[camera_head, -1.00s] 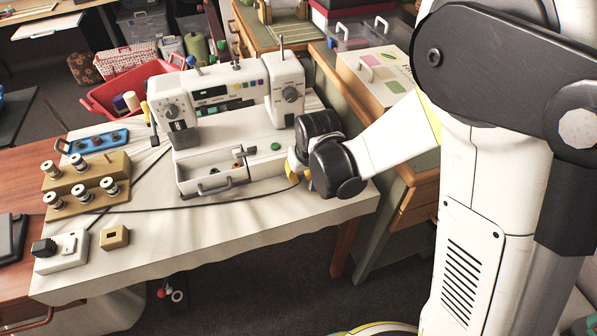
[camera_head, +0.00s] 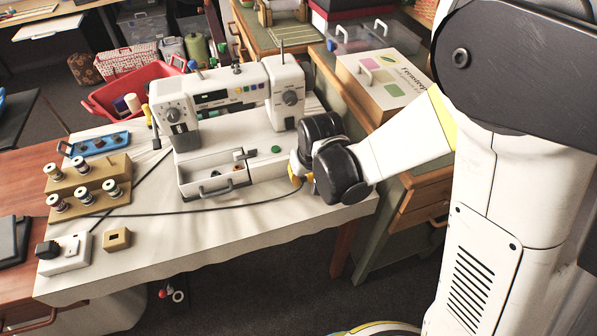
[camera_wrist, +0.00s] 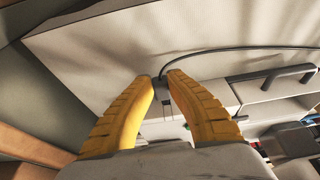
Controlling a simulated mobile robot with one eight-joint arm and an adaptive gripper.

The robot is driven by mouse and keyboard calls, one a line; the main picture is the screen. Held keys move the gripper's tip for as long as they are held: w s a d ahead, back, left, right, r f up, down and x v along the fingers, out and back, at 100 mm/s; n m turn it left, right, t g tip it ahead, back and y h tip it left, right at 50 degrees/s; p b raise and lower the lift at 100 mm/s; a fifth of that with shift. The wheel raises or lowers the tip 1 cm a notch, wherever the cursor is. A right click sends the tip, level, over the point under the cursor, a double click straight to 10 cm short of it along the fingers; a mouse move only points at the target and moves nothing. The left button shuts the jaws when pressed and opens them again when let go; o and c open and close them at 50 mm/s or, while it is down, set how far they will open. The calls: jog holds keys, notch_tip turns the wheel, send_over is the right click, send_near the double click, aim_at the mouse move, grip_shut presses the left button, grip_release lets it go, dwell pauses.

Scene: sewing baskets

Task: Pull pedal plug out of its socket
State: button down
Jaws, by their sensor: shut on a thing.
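The white sewing machine (camera_head: 228,137) stands on the cloth-covered table. My gripper (camera_head: 298,170) is beside the machine's right end, low over the table, partly hidden by my wrist. In the wrist view my yellow fingertips (camera_wrist: 163,78) are shut on a small dark plug (camera_wrist: 161,92). Thin pale lines, apparently its prongs, show just below it between the fingers. A black cable (camera_wrist: 225,50) runs from the plug to the right; in the head view the cable (camera_head: 215,209) crosses the table in front of the machine. The socket is not clearly visible.
An open tray with a handle (camera_head: 214,188) juts from the machine's front. Spool holders (camera_head: 88,178), a white box with a dark knob (camera_head: 66,254) and a tan block (camera_head: 116,239) stand at the left. A patterned box (camera_head: 384,82) is behind my arm. The table front is clear.

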jog(key=p+v, duration=0.2)
jog(key=v, duration=0.1)
jog(key=shift+s+r, duration=0.15)
jog(key=shift+r, duration=0.05)
